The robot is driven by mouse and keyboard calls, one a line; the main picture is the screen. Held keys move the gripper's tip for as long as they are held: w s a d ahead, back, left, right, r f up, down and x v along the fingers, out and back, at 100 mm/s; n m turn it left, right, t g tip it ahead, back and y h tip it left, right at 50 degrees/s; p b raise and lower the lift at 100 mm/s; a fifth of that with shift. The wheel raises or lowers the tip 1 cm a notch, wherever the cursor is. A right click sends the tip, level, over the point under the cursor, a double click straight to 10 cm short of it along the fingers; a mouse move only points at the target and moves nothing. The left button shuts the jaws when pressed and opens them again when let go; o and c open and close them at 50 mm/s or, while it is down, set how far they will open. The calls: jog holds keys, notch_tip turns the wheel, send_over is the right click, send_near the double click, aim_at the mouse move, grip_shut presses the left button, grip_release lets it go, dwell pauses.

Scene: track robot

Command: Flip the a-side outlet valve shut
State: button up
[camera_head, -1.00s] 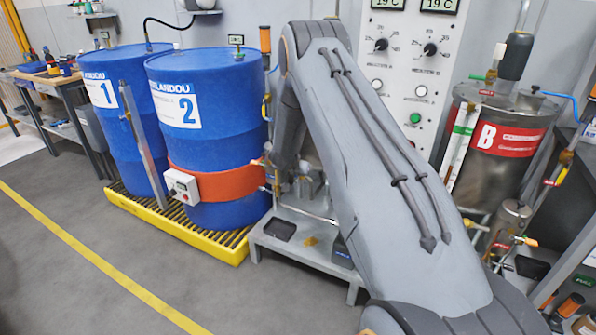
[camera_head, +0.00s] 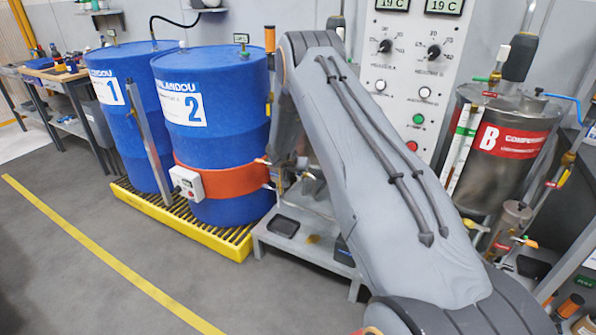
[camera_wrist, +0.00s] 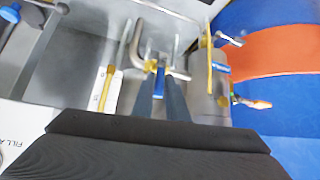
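My gripper (camera_wrist: 162,92) shows in the wrist view as two dark fingers with a narrow gap between them. A blue piece (camera_wrist: 158,80), possibly a valve lever, shows in that gap at the fingertips, beside brass fittings and a bent metal pipe (camera_wrist: 136,45). I cannot tell if the fingers press on it. Another small blue handle (camera_wrist: 221,69) is to the right by an upright yellowish tube. No label marks which one is the a-side outlet valve. In the head view my arm covers the middle, and my gripper is hidden behind it.
Blue drums 1 (camera_head: 120,135) and 2 (camera_head: 225,135) stand on a yellow grated pallet (camera_head: 185,225) at left. A low grey stand (camera_head: 300,255) is beside them. Steel tank B (camera_head: 508,175) with pipes is at right, and a control panel (camera_head: 410,75) is behind. Floor at front left is clear.

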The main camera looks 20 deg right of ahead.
jog(key=o, duration=0.4)
jog(key=shift+w, duration=0.1)
jog(key=shift+c, duration=0.2)
jog(key=v, duration=0.7)
jog(key=shift+s+a+r, duration=0.2)
jog(key=shift+s+r, duration=0.05)
